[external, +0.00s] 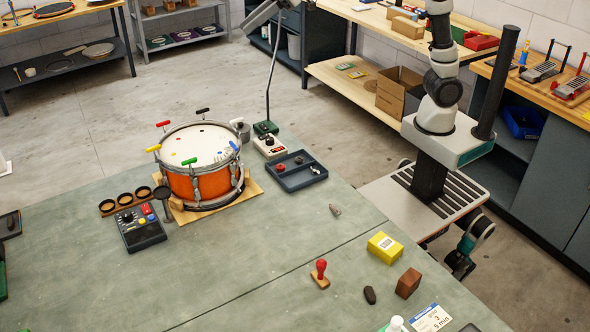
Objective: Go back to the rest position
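My arm (441,75) rises from my base behind the right side of the bench and leaves the picture at the top edge. The green bench top (250,265) is in front of my base. An orange drum (215,187) with a white head stands on a wooden board on the bench, with coloured T-handled keys around its rim.
A dark tray (298,184), a yellow box (385,248), a red-handled stamp (320,274), a brown block (408,283) and a control box (139,228) sit on the bench. A lamp (269,80) rises behind the drum. Shelves and a side bench (540,85) stand behind me.

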